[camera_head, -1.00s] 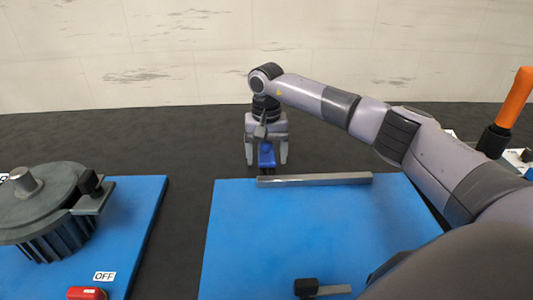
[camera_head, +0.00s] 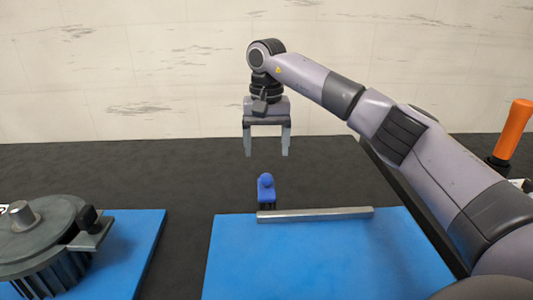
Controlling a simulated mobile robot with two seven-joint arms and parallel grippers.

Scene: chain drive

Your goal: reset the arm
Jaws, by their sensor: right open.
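My right gripper (camera_head: 267,147) hangs from my right arm (camera_head: 390,130), which comes in from the right. Its two grey fingers point down and are spread apart with nothing between them. Below it, a small blue piece (camera_head: 266,188) stands at the far edge of the middle blue board (camera_head: 300,265), close to the left end of a grey metal bar (camera_head: 315,215). There is a clear gap between the fingertips and the blue piece. My left gripper is not in view.
A dark grey round ribbed part with a post (camera_head: 45,235) sits on another blue board (camera_head: 135,245) at the left. An orange handle (camera_head: 514,128) stands upright at the right. The dark surface (camera_head: 130,170) behind the boards is clear up to the pale wall (camera_head: 120,70).

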